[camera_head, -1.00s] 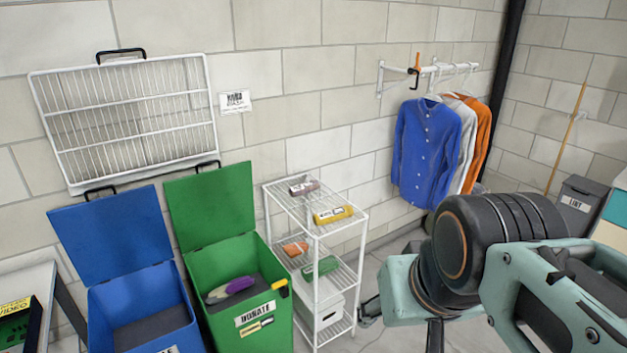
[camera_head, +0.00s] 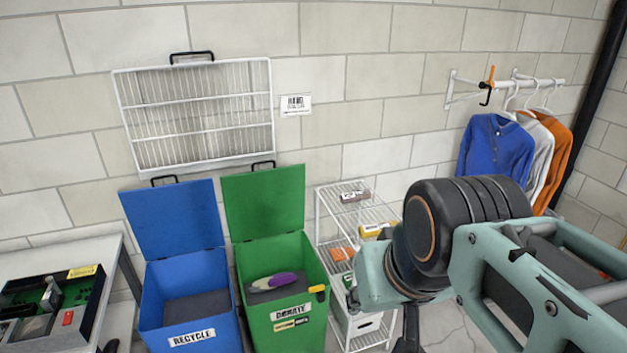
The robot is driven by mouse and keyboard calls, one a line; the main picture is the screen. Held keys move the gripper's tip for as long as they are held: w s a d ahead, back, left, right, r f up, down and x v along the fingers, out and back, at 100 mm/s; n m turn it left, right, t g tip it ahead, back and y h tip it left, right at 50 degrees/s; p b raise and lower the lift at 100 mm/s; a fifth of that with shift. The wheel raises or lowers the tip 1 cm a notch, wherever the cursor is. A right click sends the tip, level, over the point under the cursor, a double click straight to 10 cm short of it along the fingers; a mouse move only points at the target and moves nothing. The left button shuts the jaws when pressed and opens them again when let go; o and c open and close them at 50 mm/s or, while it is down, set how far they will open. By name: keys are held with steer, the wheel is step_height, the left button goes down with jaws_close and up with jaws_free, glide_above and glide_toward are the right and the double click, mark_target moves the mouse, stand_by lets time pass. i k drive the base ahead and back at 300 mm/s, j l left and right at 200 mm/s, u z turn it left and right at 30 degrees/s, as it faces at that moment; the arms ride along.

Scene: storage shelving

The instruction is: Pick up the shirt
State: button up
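A blue shirt (camera_head: 492,150) hangs on a hanger from the wall-mounted rail (camera_head: 520,82) at the upper right. A grey-white shirt (camera_head: 541,150) and an orange shirt (camera_head: 557,165) hang close behind it on the same rail. My arm fills the lower right and covers the lower part of the blue shirt. A dark piece below the wrist may be part of my gripper, but its fingers cannot be made out. Nothing of mine is seen touching the shirts.
A blue recycle bin (camera_head: 190,312) and a green donate bin (camera_head: 288,312) stand open against the wall. A white wire shelf (camera_head: 325,225) with small items stands right of them, partly behind my arm. A table (camera_head: 118,262) with an electronics box (camera_head: 50,310) is at left.

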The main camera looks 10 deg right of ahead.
mark_target(374, 230)
steer(key=i+l+u, duration=0.1)
steer(key=l, duration=0.25)
steer(key=i+l+u, duration=0.25)
steer(key=i+l, duration=0.15)
steer(key=l, duration=0.35)
steer(key=i+l+u, duration=0.1)
steer(key=l, duration=0.3)
steer(key=i+l, duration=0.15)
steer(key=l, duration=0.25)
steer(key=i+l, duration=0.1)
steer(key=l, duration=0.25)
steer(key=i+l, duration=0.15)
steer(key=l, duration=0.25)
steer(key=i+l+u, duration=0.1)
steer(key=l, duration=0.3)
